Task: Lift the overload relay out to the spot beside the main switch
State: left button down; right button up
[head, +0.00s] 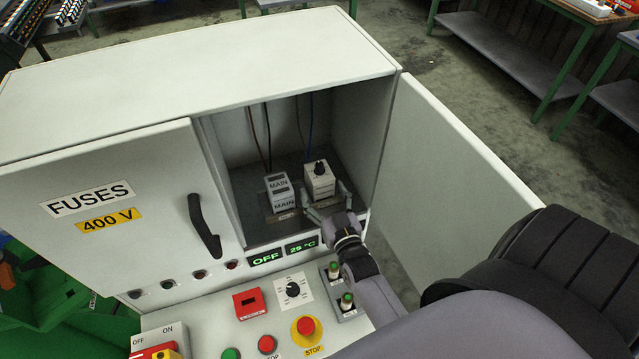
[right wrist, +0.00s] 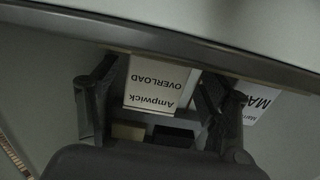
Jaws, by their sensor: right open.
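The overload relay (head: 318,175), a white block with a black knob on top, stands upright inside the open right compartment of the cabinet. In the right wrist view its "Ampwick OVERLOAD" label (right wrist: 158,83) faces the camera upside down. The main switch (head: 279,190), a white block marked MAIN, stands just left of it in the head view; its edge shows at the right in the right wrist view (right wrist: 257,100). My right gripper (head: 328,200) is open, with one finger on each side of the relay. Contact with the fingers cannot be told. My left gripper is out of view.
The cabinet's right door (head: 465,165) stands open beside my right arm. The left door (head: 110,215) with its black handle is shut. Cables hang behind the blocks. A control panel with a red STOP button (head: 306,326) lies below the opening.

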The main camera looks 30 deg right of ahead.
jog(key=b+x, duration=0.1)
jog(key=x, duration=0.3)
jog(key=shift+w+d, duration=0.1)
jog(key=shift+d, duration=0.05)
jog(key=shift+c, duration=0.4)
jog(key=shift+r, duration=0.1)
jog(key=c, duration=1.5)
